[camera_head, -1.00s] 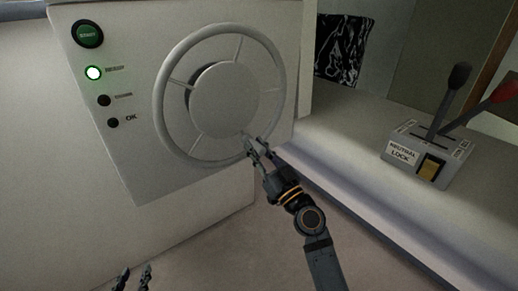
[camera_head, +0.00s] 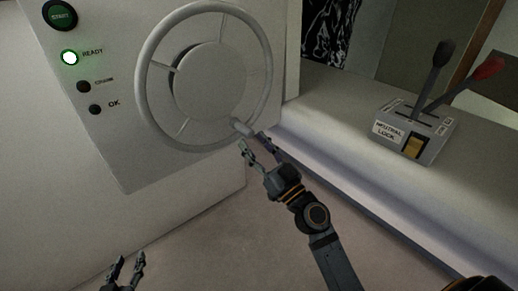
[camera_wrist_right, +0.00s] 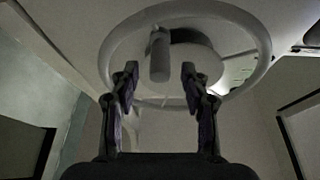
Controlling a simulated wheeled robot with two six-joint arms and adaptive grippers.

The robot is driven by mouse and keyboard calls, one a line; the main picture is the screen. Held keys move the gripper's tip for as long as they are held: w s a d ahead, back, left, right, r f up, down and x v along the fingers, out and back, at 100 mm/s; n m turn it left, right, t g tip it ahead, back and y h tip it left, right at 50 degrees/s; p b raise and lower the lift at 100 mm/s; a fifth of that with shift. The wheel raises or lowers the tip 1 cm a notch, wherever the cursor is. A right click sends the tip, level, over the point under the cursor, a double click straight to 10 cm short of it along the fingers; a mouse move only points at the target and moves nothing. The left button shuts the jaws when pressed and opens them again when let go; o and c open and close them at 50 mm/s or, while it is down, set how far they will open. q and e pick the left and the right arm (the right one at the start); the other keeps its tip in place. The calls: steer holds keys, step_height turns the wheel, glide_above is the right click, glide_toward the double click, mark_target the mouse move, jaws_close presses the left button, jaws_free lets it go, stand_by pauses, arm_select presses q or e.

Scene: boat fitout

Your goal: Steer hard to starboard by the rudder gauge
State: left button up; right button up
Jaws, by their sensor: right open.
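The grey steering wheel (camera_head: 141,80) is on the front of the white console, with a round hub (camera_head: 210,80). A pale knob (camera_head: 239,127) stands out from its lower right rim. My right gripper (camera_head: 250,142) is open at this knob. In the right wrist view the knob (camera_wrist_right: 160,56) is centred between the spread fingertips of the right gripper (camera_wrist_right: 160,74), with gaps on both sides. My left gripper (camera_head: 127,262) is open and empty at the lower left, away from the wheel. I cannot make out a rudder gauge.
A green START button (camera_head: 60,15), a lit READY lamp (camera_head: 69,57) and dark lamps including OK (camera_head: 95,109) are left of the wheel. A lever box (camera_head: 425,140) labelled NEUTRAL LOCK, with black and red levers, sits on the ledge at right.

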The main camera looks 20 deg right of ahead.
steer(key=shift+v, duration=1.4)
